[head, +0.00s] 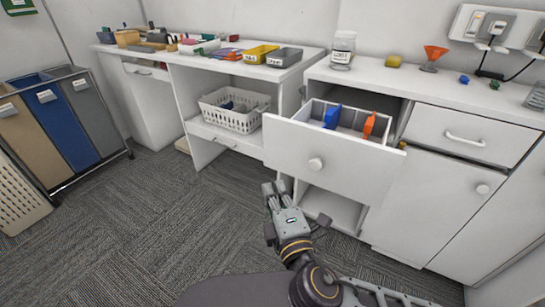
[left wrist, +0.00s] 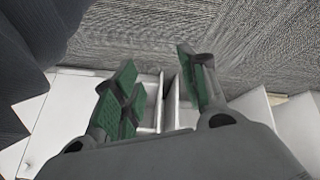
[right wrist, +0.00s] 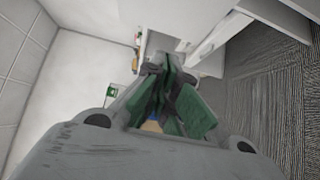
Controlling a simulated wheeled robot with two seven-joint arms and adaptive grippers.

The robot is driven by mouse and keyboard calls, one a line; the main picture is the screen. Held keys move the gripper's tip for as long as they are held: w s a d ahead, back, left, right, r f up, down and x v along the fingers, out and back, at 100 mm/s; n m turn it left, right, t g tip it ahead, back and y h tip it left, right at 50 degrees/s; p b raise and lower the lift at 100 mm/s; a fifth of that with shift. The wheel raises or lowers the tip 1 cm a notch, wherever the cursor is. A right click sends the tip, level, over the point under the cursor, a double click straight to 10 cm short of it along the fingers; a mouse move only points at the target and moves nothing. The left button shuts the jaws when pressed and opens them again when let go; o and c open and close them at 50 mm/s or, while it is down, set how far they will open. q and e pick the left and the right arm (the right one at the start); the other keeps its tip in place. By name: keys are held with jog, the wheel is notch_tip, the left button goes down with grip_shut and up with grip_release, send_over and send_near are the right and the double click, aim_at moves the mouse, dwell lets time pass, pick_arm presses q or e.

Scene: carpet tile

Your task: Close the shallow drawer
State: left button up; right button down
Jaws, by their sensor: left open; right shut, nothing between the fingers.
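The shallow drawer (head: 288,149) is pulled out of the white cabinet in the head view. Its white front has a round knob (head: 316,164). A blue item (head: 332,117) and an orange item (head: 369,125) stand inside it. My right gripper (head: 273,188) is shut and empty, below and left of the knob. It appears apart from the drawer front, though the exact gap is hard to judge. Its fingers are together in the right wrist view (right wrist: 165,85). My left gripper (left wrist: 158,78) is open and empty in the left wrist view, with white cabinet panels beyond; it is not seen in the head view.
An open compartment (head: 330,207) lies below the drawer. A closed drawer with a bar handle (head: 465,140) is at right. A white basket (head: 232,118) sits on the shelf at left. A jar (head: 342,50) and small items stand on the counter. The carpet (head: 150,220) at left is clear.

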pick_arm(q)
jog(key=shift+f, duration=0.1)
pick_arm(e)
jog(key=b, duration=0.5)
send_near(268, 145)
jog(key=shift+w+a, duration=0.9)
jog(key=shift+w, duration=0.7)
jog(key=shift+w+d+f, duration=0.1)
jog(key=shift+w+d, duration=0.3)
jog(key=shift+w, duration=0.2)
pick_arm(q)
notch_tip(268, 145, down, 7)
jog(key=d+t+h, duration=0.1)
jog(key=shift+w, duration=0.15)
jog(key=shift+d+r+n, duration=0.15)
jog(key=shift+r+n, duration=0.1)
jog(key=shift+n, duration=0.05)
